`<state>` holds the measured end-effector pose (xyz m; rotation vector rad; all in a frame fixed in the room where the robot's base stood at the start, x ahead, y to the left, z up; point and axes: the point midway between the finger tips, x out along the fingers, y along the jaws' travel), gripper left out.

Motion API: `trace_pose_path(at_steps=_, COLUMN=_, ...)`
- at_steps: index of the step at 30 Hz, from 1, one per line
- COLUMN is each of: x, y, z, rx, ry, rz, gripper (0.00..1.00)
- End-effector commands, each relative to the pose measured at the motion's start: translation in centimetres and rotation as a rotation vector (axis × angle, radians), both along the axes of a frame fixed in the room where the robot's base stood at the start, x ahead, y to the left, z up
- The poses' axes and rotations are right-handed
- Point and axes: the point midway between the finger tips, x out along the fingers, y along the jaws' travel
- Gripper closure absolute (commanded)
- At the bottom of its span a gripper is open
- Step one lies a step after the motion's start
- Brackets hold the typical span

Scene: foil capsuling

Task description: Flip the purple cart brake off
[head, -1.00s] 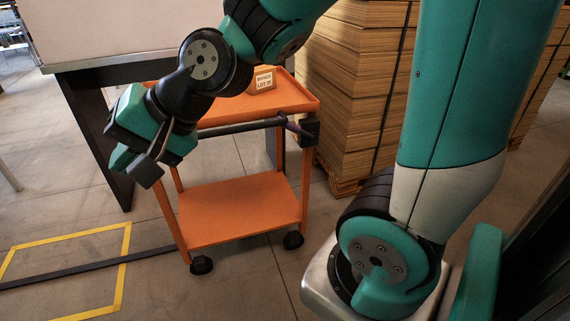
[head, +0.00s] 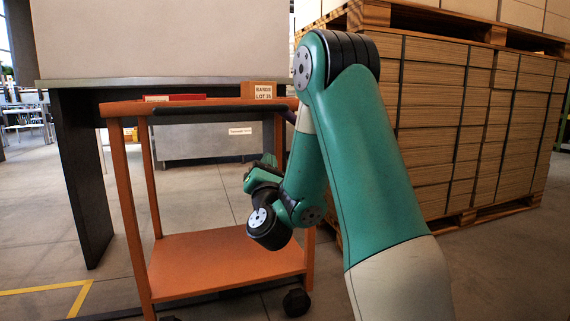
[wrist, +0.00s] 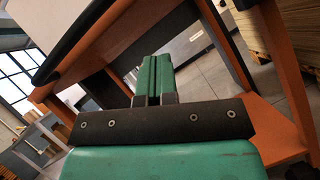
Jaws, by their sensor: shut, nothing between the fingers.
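The orange cart (head: 225,262) stands ahead with its upper tray near eye level and its lower shelf below. A small purple part (head: 289,116), seemingly the brake lever, shows at the right end of the cart's dark handle bar, mostly hidden behind my arm. My gripper (head: 267,160) is below the upper tray, between the two shelf levels near the right post; its exact depth is unclear. In the wrist view my gripper (wrist: 154,78) has its green fingers together with nothing between them. No purple part is visible in the wrist view.
A small box labelled BANDS (head: 262,91) and a flat red item (head: 178,98) sit on the cart's top. A dark-legged table (head: 82,180) stands behind. Strapped cardboard stacks (head: 470,130) fill the right. Open floor lies at left, with yellow marking (head: 45,289).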

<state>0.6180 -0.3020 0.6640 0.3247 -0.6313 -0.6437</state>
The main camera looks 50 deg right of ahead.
Motion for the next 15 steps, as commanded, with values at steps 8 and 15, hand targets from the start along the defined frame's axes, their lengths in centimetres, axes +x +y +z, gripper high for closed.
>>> trace_pose_path(at_steps=8, x=-1.1, y=-2.1, z=-1.0, rx=0.059, ry=-0.104, rz=-0.048, gripper=1.00)
trace_pose_path(at_steps=15, x=0.4, y=-3.8, z=0.7, rx=0.059, ry=-0.100, rz=-0.046, gripper=1.00)
